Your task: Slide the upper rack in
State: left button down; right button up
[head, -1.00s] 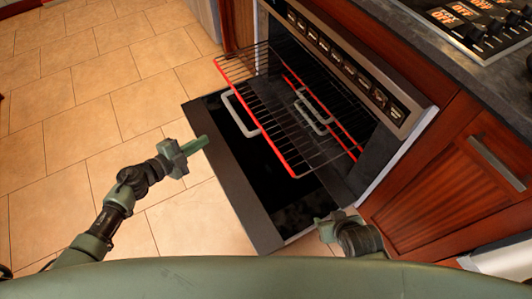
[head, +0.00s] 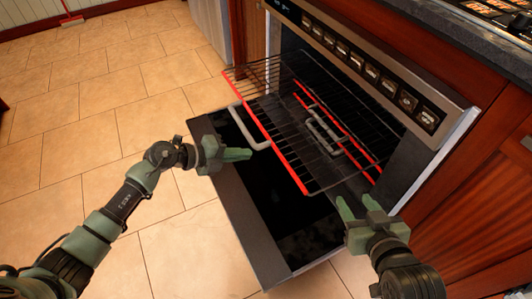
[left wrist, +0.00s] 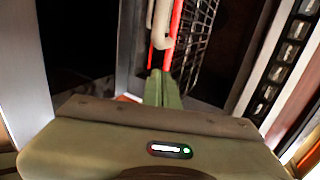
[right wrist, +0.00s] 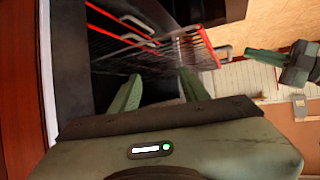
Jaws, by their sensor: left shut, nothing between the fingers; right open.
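The upper rack (head: 285,163) is a dark wire shelf with a red front edge and a grey handle (head: 243,124). It is pulled out of the oven, above the lowered door. A lower rack (head: 325,137) with red rails and a similar handle sits farther in. My left gripper (head: 248,154) is shut and empty, just outside the upper rack's front edge below the handle; I cannot tell whether it touches. The left wrist view shows the red edge and handle (left wrist: 163,25) ahead of its fingertips. My right gripper (head: 354,202) is open and empty, beside the rack's near side. The rack also shows in the right wrist view (right wrist: 190,50).
The oven door (head: 238,205) lies open below the racks. A control panel (head: 370,65) runs above the oven opening. Wooden cabinets (head: 470,205) stand at the right under a dark counter.

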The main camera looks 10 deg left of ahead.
pick_arm(q)
jog(key=r+b+x, duration=0.1)
jog(key=b+x, duration=0.1)
jog(key=x, duration=0.6)
jog(key=shift+w+d, duration=0.15)
jog(key=shift+d, duration=0.05)
pick_arm(e)
jog(key=w+a+r+t+y, duration=0.2)
jog(key=r+t, duration=0.5)
jog(key=r, duration=0.5)
jog(key=shift+w+a+r+t, duration=0.3)
jog(key=shift+w+a+r, duration=0.05)
jog(key=shift+w, duration=0.35)
pick_arm(q)
jog(key=shift+b, duration=0.3)
